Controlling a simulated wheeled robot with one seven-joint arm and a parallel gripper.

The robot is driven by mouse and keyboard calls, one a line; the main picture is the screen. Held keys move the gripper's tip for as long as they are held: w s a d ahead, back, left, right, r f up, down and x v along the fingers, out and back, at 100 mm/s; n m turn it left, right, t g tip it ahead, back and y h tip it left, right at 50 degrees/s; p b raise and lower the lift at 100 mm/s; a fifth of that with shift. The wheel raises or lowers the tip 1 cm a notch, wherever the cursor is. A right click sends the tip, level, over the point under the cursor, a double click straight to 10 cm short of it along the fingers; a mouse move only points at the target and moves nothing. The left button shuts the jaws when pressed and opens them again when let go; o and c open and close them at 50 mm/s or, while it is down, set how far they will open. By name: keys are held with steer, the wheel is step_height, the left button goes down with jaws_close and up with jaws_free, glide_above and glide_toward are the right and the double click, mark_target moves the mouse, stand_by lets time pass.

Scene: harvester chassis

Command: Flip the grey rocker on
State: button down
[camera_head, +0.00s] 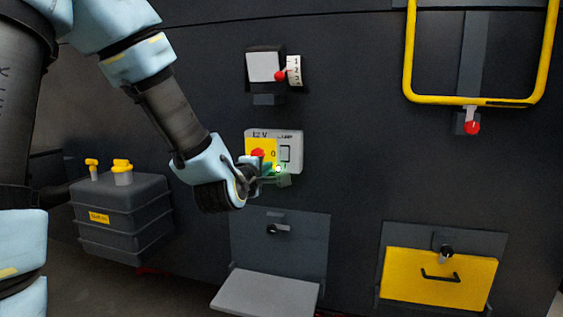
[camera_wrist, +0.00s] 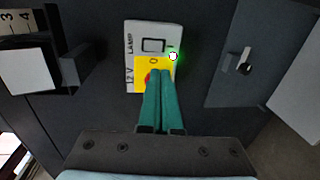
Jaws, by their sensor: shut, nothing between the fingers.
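The grey rocker (camera_head: 285,154) is a small dark-framed square on a pale switch panel (camera_head: 296,138) marked 12 V and LAMP. It also shows in the wrist view (camera_wrist: 153,46), just beyond my fingertips. Which way it is tipped I cannot tell. Beside it is a yellow plate (camera_wrist: 140,72) with a red knob (camera_head: 258,154) and a 0, partly hidden by my fingers in the wrist view. A small lamp (camera_wrist: 173,56) at the panel's edge glows green. My gripper (camera_head: 281,179) is shut and empty, its teal fingers in front of the panel's lower part. Contact cannot be told.
Above the panel is a box with a red-tipped lever (camera_head: 281,76) and a numbered scale. Below are a grey flap with a latch (camera_head: 278,230) and a fold-out shelf (camera_head: 265,292). A dark tank (camera_head: 122,215) stands left.

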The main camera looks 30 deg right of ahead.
mark_target(284, 159)
steer(key=p+x, duration=0.3)
steer(key=x, duration=0.9)
steer(key=shift+w+d, duration=0.2)
steer(key=shift+w, duration=0.05)
steer(key=shift+w+d+f+p, duration=0.15)
steer(key=shift+w+d+p, duration=0.15)
steer(key=shift+w+d, duration=0.1)
steer(key=shift+f, duration=0.1)
steer(key=shift+w+f+b, duration=0.15)
steer(key=shift+f+b, duration=0.2)
steer(key=shift+b, duration=0.85)
steer(key=shift+r+p, duration=0.4)
steer(key=shift+f, duration=0.1)
